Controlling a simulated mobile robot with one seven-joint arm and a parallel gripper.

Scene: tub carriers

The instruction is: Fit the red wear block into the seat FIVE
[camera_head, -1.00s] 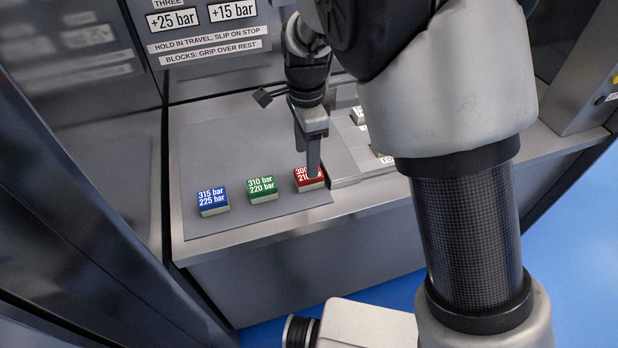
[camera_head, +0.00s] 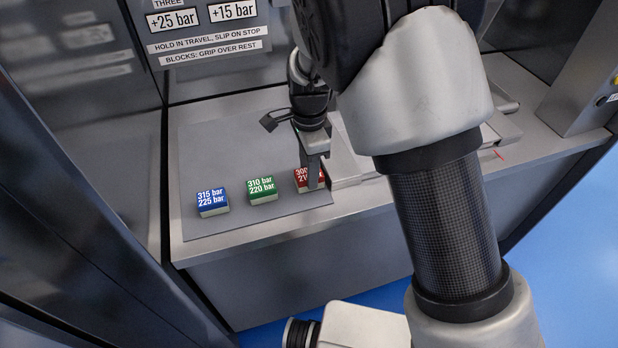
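The red wear block (camera_head: 301,176) sits on the grey mat at the right end of a row of blocks, its white print partly covered. My gripper (camera_head: 313,172) points down at it, with one finger in front of the block's right part. The other finger is not clearly visible, so I cannot tell whether the gripper is open or closed on the block. The block appears to rest on the mat. No seat marked FIVE can be read; my arm covers much of the fixture on the right.
A green block (camera_head: 262,190) and a blue block (camera_head: 212,202) stand left of the red one on the mat (camera_head: 225,155). A raised metal fixture (camera_head: 347,170) adjoins the mat on the right. A labelled panel (camera_head: 205,50) stands behind. The bench's front edge lies close.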

